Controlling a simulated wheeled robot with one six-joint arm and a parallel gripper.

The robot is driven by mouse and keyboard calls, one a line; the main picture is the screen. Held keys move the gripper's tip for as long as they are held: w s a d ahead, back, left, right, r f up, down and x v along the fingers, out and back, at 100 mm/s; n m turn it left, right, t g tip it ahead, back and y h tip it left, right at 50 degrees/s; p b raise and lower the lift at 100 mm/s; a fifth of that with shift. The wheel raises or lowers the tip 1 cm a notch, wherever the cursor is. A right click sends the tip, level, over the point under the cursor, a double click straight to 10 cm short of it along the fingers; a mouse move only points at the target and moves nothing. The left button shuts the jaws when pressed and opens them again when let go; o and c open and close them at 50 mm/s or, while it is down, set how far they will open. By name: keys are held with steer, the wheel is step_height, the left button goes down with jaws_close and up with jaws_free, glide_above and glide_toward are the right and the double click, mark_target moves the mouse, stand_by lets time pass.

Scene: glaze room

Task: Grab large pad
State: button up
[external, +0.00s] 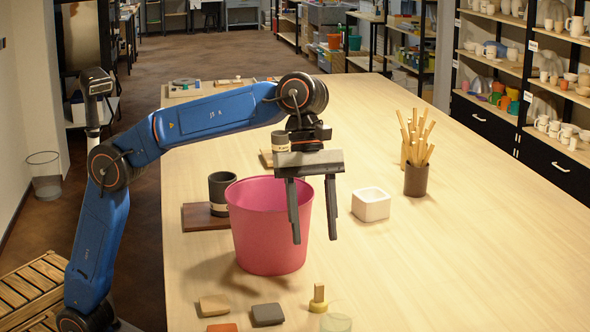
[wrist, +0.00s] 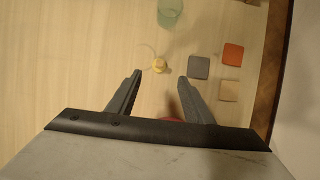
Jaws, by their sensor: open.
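Three flat square pads lie near the table's front: a grey pad (external: 268,314), a tan pad (external: 214,306) and an orange-red pad (external: 222,327). The wrist view also shows the grey (wrist: 199,67), orange-red (wrist: 233,54) and tan (wrist: 230,90) pads, right of the jaws. They look close in size; the grey one seems slightly larger, but I cannot tell surely. My gripper (external: 314,240) points down, open and empty, raised beside the pink bucket's right rim and apart from all pads. Its two fingers also show in the wrist view (wrist: 160,76).
A pink bucket (external: 267,240) stands behind the pads. A yellow knobbed piece (external: 318,298) and a greenish glass (external: 336,322) stand right of the grey pad. A white square bowl (external: 371,205) and a brush pot (external: 416,180) are farther right.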

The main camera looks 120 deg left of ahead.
mark_target(319, 283)
steer(key=x, duration=0.8)
steer(key=shift+f, duration=0.1)
steer(key=shift+x, duration=2.7)
steer(key=shift+s+a, duration=0.1)
steer(key=shift+a, duration=0.05)
steer(key=c, duration=1.1)
